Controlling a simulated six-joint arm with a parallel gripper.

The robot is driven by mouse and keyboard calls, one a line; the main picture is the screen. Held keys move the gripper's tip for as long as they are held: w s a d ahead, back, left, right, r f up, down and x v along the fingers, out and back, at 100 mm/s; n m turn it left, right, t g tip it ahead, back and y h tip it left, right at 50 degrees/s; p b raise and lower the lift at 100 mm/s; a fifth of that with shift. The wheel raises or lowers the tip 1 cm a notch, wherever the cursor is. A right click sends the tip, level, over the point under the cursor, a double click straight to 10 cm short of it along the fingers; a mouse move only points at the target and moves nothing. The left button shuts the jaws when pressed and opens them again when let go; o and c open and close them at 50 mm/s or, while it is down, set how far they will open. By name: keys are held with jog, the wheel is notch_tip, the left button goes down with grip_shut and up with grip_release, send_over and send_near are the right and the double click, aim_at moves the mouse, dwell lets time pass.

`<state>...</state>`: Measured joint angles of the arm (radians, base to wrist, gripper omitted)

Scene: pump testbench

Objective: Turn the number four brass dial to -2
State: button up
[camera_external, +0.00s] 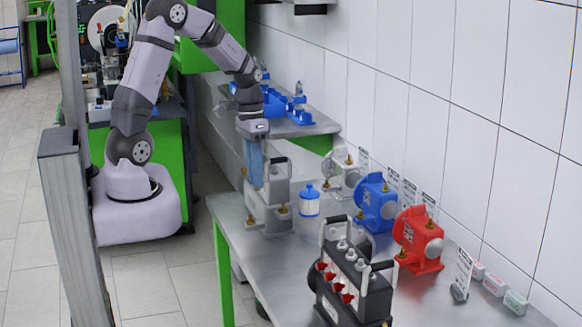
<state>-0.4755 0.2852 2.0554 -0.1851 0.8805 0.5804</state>
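Small brass fittings show on several devices on the steel table (250,262). They are on the grey pump unit (268,212), the white pump (343,180), the blue pump (376,203) and the red pump (418,240). They are too small for me to read numbers or dial settings, so I cannot tell which is number four. My gripper (254,180) points down, with its blue fingers at the back left of the grey pump unit. I cannot tell whether it touches the unit or whether its fingers are open. Its fingertips are partly hidden by the unit.
A blue and white bottle (309,201) stands right of the grey unit. A black case (350,280) with red knobs and handles stands in front. White label cards (462,272) and small boxes (495,285) lie along the tiled wall. A back shelf (310,128) holds blue parts.

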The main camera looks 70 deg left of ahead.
jog(key=shift+d+f, duration=0.1)
jog(key=shift+f, duration=0.35)
grip_shut()
jog(key=h, duration=0.1)
jog(key=a+h, duration=0.1)
jog(key=h, duration=0.1)
jog(key=shift+f, duration=0.1)
jog(key=shift+d, duration=0.1)
grip_release()
